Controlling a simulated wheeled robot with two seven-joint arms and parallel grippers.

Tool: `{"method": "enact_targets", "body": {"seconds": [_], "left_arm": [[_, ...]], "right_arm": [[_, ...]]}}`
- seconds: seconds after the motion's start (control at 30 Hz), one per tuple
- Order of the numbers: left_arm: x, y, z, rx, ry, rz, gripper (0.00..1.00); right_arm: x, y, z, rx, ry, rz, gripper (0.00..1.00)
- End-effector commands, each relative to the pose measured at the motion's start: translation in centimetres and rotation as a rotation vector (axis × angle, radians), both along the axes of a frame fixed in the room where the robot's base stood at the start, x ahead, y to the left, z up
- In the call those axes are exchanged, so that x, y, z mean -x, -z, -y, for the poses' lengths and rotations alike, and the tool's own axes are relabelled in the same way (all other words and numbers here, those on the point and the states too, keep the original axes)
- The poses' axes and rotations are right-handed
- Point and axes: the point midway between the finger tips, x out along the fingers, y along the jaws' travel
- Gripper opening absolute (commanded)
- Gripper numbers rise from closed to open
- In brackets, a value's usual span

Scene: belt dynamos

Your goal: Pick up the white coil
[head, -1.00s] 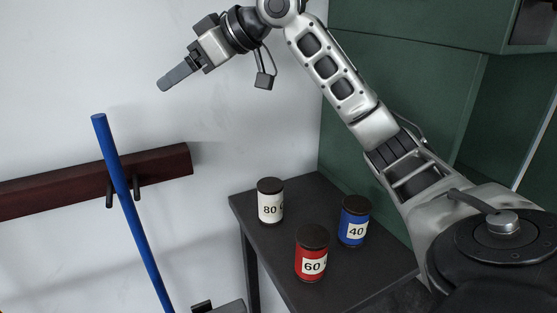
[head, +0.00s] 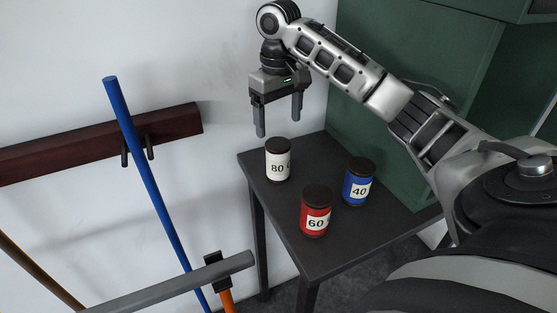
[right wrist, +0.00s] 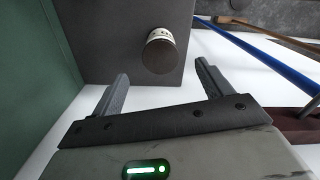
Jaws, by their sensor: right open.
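The white coil (head: 278,161), a small cylinder with a dark top and the number 80, stands upright near the back left corner of the dark table (head: 285,235). My right gripper (head: 279,128) is open and empty, its fingers pointing down above the white coil and apart from it. In the right wrist view the white coil (right wrist: 160,52) shows its dark cap beyond the two spread fingers (right wrist: 160,85). My left gripper is not in view.
A red coil (head: 316,212) marked 60 and a blue coil (head: 359,182) marked 40 stand on the same table. A green cabinet (head: 420,120) is behind and right. A blue pole (head: 150,175) leans on a wall rack (head: 60,152) at left.

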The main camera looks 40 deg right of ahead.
Motion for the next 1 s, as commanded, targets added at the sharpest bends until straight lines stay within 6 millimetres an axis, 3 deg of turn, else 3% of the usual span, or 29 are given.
{"method": "enact_targets", "body": {"seconds": [0.03, 0.2, 0.47, 0.8, 1.0], "left_arm": [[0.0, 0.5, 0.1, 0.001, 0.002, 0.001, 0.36], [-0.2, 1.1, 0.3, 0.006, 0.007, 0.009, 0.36], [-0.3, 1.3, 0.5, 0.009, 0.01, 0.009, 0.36], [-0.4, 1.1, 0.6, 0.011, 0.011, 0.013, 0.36], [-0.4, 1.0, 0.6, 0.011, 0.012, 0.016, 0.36]], "right_arm": [[0.1, 1.8, -0.1, -0.004, -0.001, -0.006, 0.78], [0.0, 5.1, -0.1, -0.003, -0.001, -0.002, 0.78], [0.0, 6.9, -0.1, -0.002, -0.002, 0.0, 0.78], [0.0, 11.3, 0.0, 0.0, -0.002, -0.001, 0.78], [0.0, 11.8, 0.0, -0.001, -0.002, 0.002, 0.78]]}}
